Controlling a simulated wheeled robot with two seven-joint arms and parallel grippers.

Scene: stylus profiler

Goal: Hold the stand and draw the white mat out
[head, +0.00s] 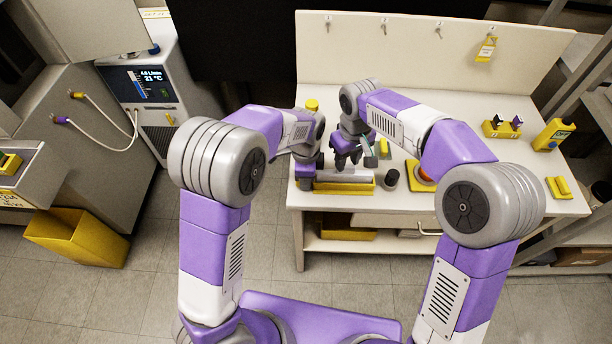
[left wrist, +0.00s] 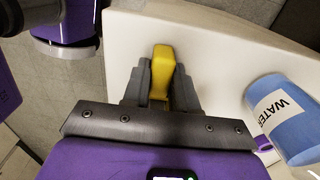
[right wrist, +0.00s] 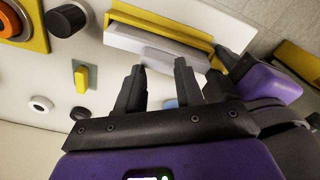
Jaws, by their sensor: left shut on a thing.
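The yellow stand (head: 343,187) sits near the front left edge of the worktop. The white mat (head: 347,175) lies in it, and in the right wrist view the mat (right wrist: 150,42) shows as a pale slab along the yellow stand (right wrist: 165,24). My left gripper (head: 306,178) is shut on the stand's left end; in the left wrist view its jaws (left wrist: 160,72) clasp the yellow part (left wrist: 161,75). My right gripper (head: 347,162) is over the stand, pointing down.
A blue bottle labelled WATER (left wrist: 285,118) stands near my left gripper. Yellow holders (head: 500,129) are farther right.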

